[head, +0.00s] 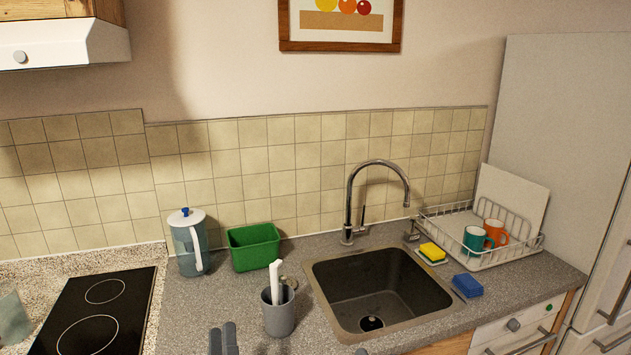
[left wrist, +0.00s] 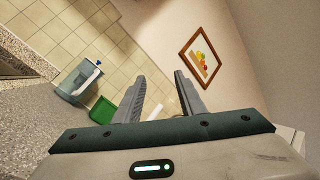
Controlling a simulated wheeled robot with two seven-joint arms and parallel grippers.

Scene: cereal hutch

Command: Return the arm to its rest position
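My left gripper (head: 223,338) shows at the bottom edge of the head view, its two grey fingers pointing up in front of the counter. In the left wrist view its fingers (left wrist: 170,80) stand apart with a gap between them, and I see nothing held there. The wrist camera looks past the fingers at the tiled wall and the framed picture (left wrist: 200,56). Most of the left arm is hidden below the head view. My right gripper is not in view.
A grey utensil cup (head: 278,312) stands close right of the left gripper. Behind are a green bin (head: 254,247) and a water jug (head: 188,243). The sink (head: 372,290), dish rack (head: 480,233) and sponges lie to the right, the black hob (head: 95,315) left.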

